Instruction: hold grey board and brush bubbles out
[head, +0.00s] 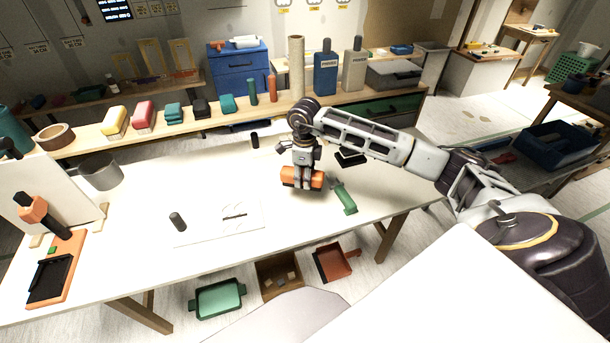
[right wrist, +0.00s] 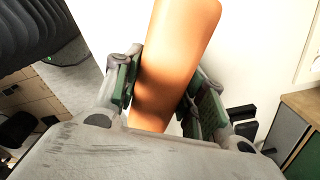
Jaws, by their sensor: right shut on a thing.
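My right gripper (head: 303,168) is shut on an orange block-like tool (head: 312,180), probably the brush, over the right part of the white table. In the right wrist view, the orange body (right wrist: 170,65) sits between the two green-padded fingers (right wrist: 165,100); its working end is hidden. A pale flat board (head: 205,233) lies on the table left of the gripper, apart from it. A dark upright cylinder (head: 177,221) stands at its left end, and a small dark-lined patch (head: 234,214) shows on its right part. My left gripper is not in view.
A green-handled tool (head: 345,198) lies close right of the gripper, with a black block (head: 350,158) behind. Several coloured blocks line the rear shelf (head: 150,136). The table's middle (head: 215,180) is mostly clear.

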